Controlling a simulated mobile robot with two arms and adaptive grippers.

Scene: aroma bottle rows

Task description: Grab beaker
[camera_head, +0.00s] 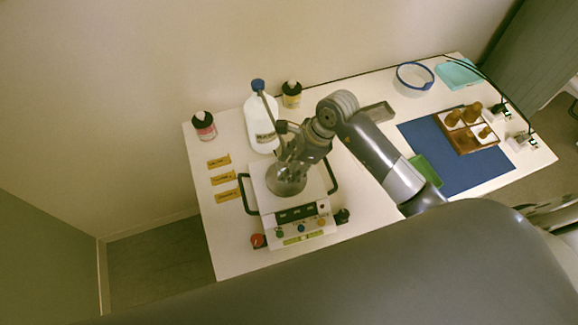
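A clear, greyish beaker (286,184) sits on the white top of a device (262,198) with black side handles and a front control panel. My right gripper (290,164) comes in from the upper right and points down at the beaker. Its fingers overlap the beaker's upper part and hide some of it. I cannot tell whether they are closed on the glass or only around or above it. My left gripper is not in view.
Behind the gripper stand a white bottle with a blue cap (260,130) and dark bottles (203,128) (291,96). Yellow labels (222,179) lie left. A blue mat (430,140), a wooden tray (466,145) and a blue-rimmed bowl (414,78) are right.

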